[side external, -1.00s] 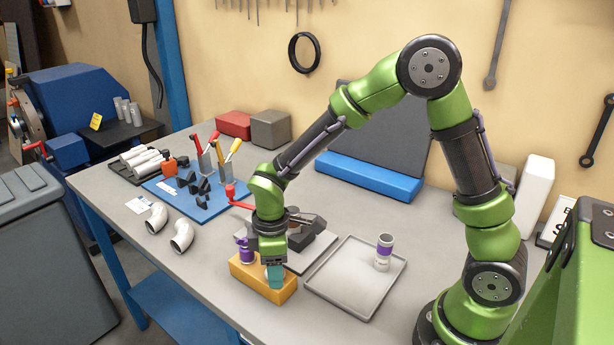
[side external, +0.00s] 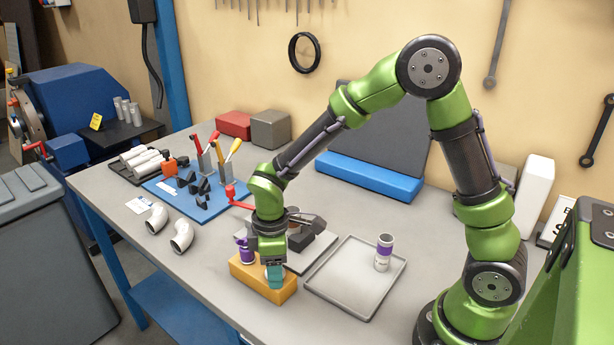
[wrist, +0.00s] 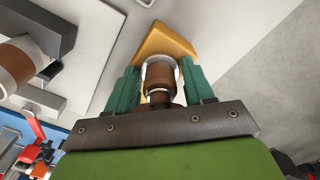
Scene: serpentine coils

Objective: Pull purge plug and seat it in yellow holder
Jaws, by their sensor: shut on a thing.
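The yellow holder (side external: 250,279) is a block on the bench, below my gripper (side external: 273,277). In the wrist view, my gripper (wrist: 160,75) has its green fingers shut on a brown and white cylindrical part, which I take as the purge plug (wrist: 160,76). The plug stands over the yellow holder (wrist: 163,38), in line with its top. In the side view the fingers hide the plug and reach down to the holder's top face. I cannot tell how deep it sits. A purple and white canister (side external: 246,252) stands at the holder's left end.
A shallow grey tray (side external: 340,298) on the right holds another purple and white canister (side external: 384,252). A dark clamp fixture (side external: 308,226) on a grey plate stands just behind my gripper. Two white elbow pipes (side external: 181,237) lie on the left. The bench front is clear.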

